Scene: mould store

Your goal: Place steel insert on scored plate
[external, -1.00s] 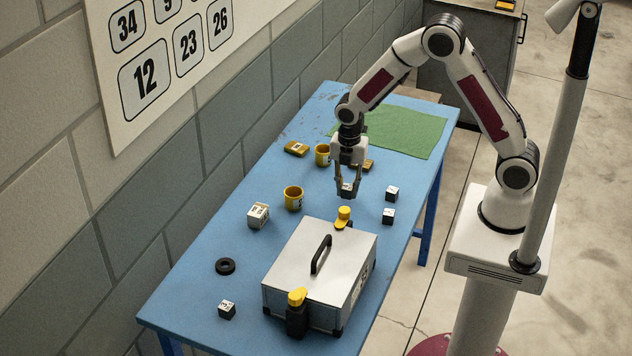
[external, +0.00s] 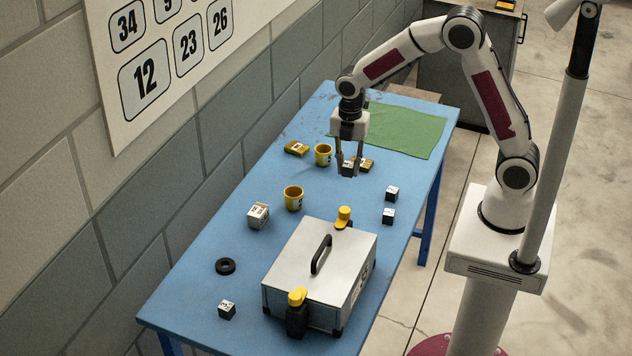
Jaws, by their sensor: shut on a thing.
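My gripper (external: 349,166) points down over the far half of the blue table, its fingers shut on a small dark cube with a pale top (external: 347,170), which may be the steel insert. I cannot tell whether the cube touches the table or hangs just above it. A flat yellow block (external: 367,165) lies close to its right, partly hidden by a finger. Similar dark cubes stand to the right (external: 392,193), (external: 388,216) and at the near left (external: 227,310). I cannot make out which thing is the scored plate.
Two yellow cups (external: 324,155), (external: 293,198) stand left of my gripper. A white cube (external: 258,216), black ring (external: 225,266) and another yellow block (external: 297,149) lie left. The green mat (external: 410,132) is bare.

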